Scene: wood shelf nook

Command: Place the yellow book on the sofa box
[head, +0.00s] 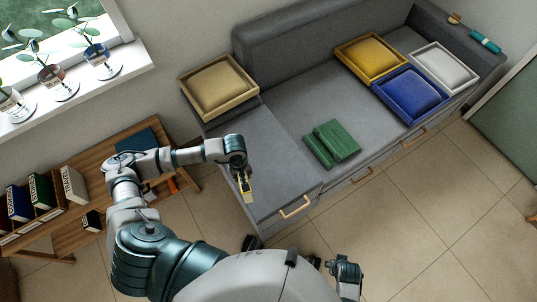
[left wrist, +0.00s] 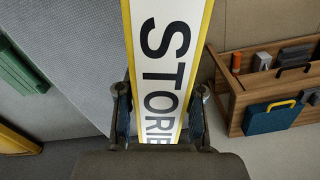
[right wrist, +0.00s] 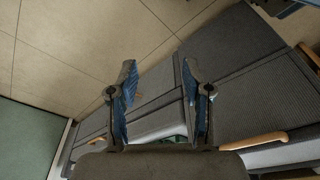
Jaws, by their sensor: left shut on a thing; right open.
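My left gripper (head: 241,176) is shut on the yellow book (head: 247,188), held in the air by the left front corner of the grey sofa. In the left wrist view the book (left wrist: 163,60) shows its white spine lettered "STORIE", with yellow edges, between the two fingers. Box-like trays with cushions sit on the sofa (head: 284,97): a tan one (head: 218,85) at the left end, and yellow (head: 370,58), blue (head: 410,95) and white (head: 443,67) ones at the right. My right gripper (right wrist: 160,95) is open and empty, low in front of the sofa.
A folded green cloth (head: 331,143) lies on the sofa seat. Potted plants line the windowsill (head: 110,72).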

